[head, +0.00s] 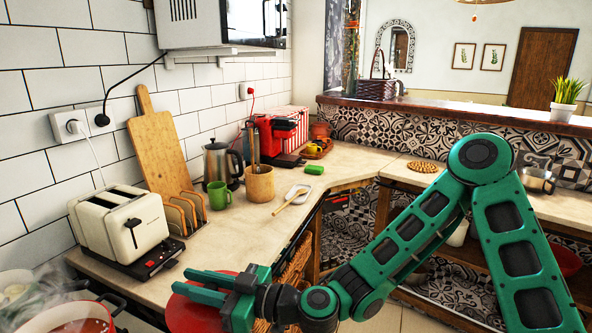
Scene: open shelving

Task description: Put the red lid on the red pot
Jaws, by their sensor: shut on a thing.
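My gripper (182,281) reaches in from the right, over the counter's front edge at bottom centre. It is shut on the red lid (195,315), a round red disc that shows beneath and behind the fingers. The lid's handle and the exact grip are hidden by the fingers. The red pot (112,324) stands at the bottom left corner, uncovered, with reddish contents inside, a dark handle and steam rising. It is cut off by the frame's lower edge. The lid is to the right of the pot, apart from it.
Another pot (33,300) with pale contents stands behind the red pot at the left edge. A cream toaster (122,226) stands on the counter (222,240) close behind my gripper. A green mug (218,195), wooden holder (259,184) and kettle (217,162) stand farther back.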

